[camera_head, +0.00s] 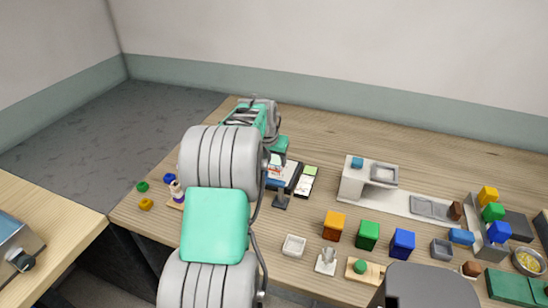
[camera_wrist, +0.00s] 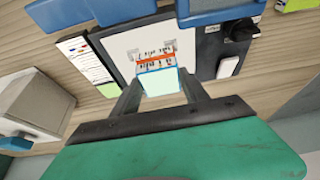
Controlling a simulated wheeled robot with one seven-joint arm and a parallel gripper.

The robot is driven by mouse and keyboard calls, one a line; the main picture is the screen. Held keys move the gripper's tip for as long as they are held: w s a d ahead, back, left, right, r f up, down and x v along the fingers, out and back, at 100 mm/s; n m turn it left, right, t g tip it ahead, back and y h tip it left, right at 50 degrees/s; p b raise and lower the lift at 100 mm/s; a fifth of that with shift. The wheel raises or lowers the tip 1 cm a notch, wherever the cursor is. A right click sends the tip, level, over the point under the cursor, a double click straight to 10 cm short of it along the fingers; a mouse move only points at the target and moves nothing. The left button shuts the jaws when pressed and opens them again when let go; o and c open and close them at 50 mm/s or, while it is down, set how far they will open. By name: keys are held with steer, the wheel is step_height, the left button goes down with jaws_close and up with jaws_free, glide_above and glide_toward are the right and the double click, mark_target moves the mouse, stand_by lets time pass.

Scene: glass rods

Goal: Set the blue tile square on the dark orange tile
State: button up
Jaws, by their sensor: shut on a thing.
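In the wrist view my gripper (camera_wrist: 160,88) is shut on a pale blue tile (camera_wrist: 161,82), with one finger at each side. A dark orange tile (camera_wrist: 154,59) shows as a narrow strip just beyond the blue tile's far edge. Small dark-and-clear pieces, probably glass rods, show between the two tiles and beyond the orange one. I cannot tell whether the blue tile rests on them or hangs just above. A white board (camera_wrist: 122,45) lies below. In the head view my arm hides most of the gripper and the tiles.
A dark frame surrounds the board, with a card (camera_wrist: 82,55) on its left and a black knob (camera_wrist: 240,30) on its right. The back of the table is clear.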

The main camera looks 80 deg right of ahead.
steer(key=o, duration=1.6)
steer(key=shift+r, duration=0.1)
